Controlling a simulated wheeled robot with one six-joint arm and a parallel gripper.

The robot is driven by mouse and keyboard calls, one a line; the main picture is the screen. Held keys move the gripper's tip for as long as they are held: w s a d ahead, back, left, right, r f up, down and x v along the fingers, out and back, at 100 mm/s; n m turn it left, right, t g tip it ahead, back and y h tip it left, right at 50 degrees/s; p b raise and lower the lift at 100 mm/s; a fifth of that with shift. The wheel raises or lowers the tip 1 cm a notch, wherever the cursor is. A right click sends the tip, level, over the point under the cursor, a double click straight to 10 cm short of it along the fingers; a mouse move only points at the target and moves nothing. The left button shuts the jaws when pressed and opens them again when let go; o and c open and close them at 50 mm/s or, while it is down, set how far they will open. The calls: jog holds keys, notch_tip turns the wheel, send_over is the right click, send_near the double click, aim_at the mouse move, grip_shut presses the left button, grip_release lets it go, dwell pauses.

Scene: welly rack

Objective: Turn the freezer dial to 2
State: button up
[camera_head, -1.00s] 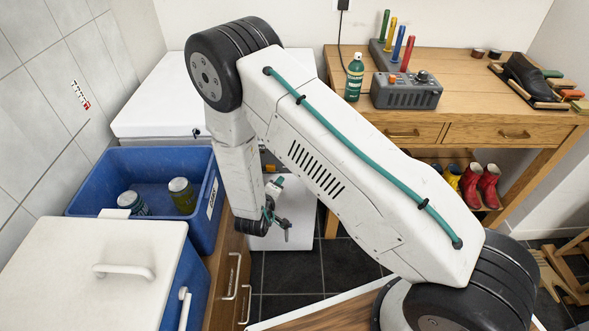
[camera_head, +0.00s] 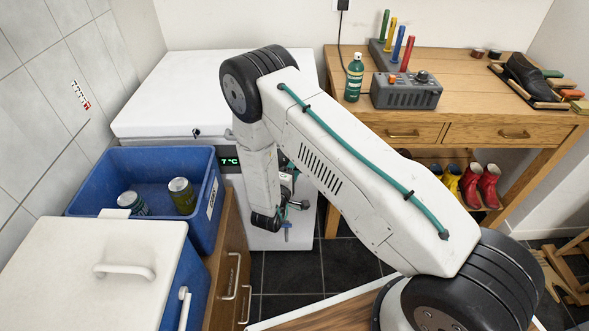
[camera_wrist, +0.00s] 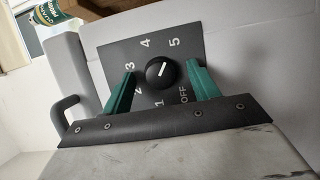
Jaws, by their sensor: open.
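The freezer (camera_head: 150,95) is a white chest against the back wall; its front display (camera_head: 229,161) reads 7 °C. In the wrist view the freezer dial is a round black knob (camera_wrist: 160,76) on a dark plate (camera_wrist: 115,58) marked OFF and 1 to 5. Its white pointer line is small and seems to point between 4 and 5, nearer 5. My gripper (camera_wrist: 161,69) is open, one green finger on each side of the knob, with a visible gap on both sides. In the head view my arm hides the dial, and my gripper (camera_head: 290,202) is partly hidden.
A blue crate (camera_head: 150,160) with two cans and a white-lidded cool box (camera_head: 100,265) stand at left, close to my arm. A wooden bench (camera_head: 460,85) stands to the right. Dark tiled floor (camera_head: 345,268) is clear between them. A spray can (camera_wrist: 45,14) shows in the wrist view.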

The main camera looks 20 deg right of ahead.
jog(key=c, duration=1)
jog(key=shift+o, duration=0.2)
jog(key=shift+m, duration=0.4)
jog(key=m+y, duration=0.1)
jog(key=m, duration=0.1)
jog(key=m+g+y, duration=0.1)
jog(key=shift+d+r+m, duration=0.1)
jog(key=shift+r+m, duration=0.1)
jog(key=shift+m, duration=0.2)
jog(key=m+y, duration=0.1)
jog(key=m, duration=0.2)
jog(key=shift+d+y, duration=0.1)
jog(key=shift+y, duration=0.3)
jog(key=m+y, duration=0.2)
jog(key=m, duration=0.2)
jog(key=shift+d+r, duration=0.1)
jog(key=shift+d+m+t+y, duration=0.1)
jog(key=shift+m+t+y, duration=0.2)
jog(key=shift+m+y, duration=1.1)
jog(key=shift+m, duration=0.3)
